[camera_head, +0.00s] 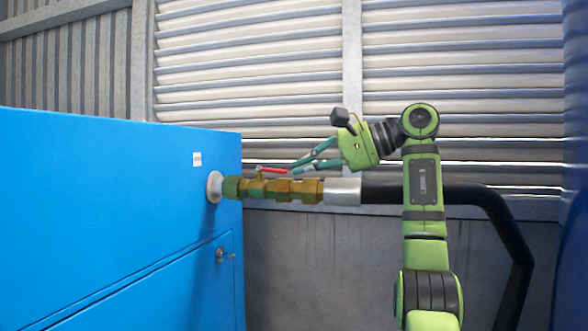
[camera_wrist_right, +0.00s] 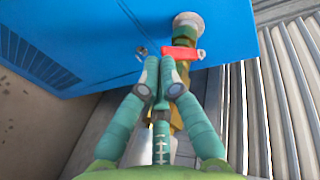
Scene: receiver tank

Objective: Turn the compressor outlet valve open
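The compressor outlet valve is a brass body (camera_head: 258,188) on the pipe at the blue cabinet's right side. Its red lever handle (camera_head: 271,170) lies roughly along the pipe, just above the brass body. My right gripper (camera_head: 292,169) comes from the right, its green fingertips close to the handle's free end. In the right wrist view the red handle (camera_wrist_right: 182,53) shows just beyond and right of the fingertips (camera_wrist_right: 160,60). The fingers are drawn together with nothing seen between them. Whether a fingertip touches the handle I cannot tell. My left gripper is out of view.
The blue cabinet (camera_head: 120,210) fills the left, with a small lock (camera_head: 221,255) on its side. A silver sleeve (camera_head: 342,191) and a black hose (camera_head: 470,194) continue the pipe rightwards, passing behind my right arm. A louvred wall (camera_head: 250,80) stands behind.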

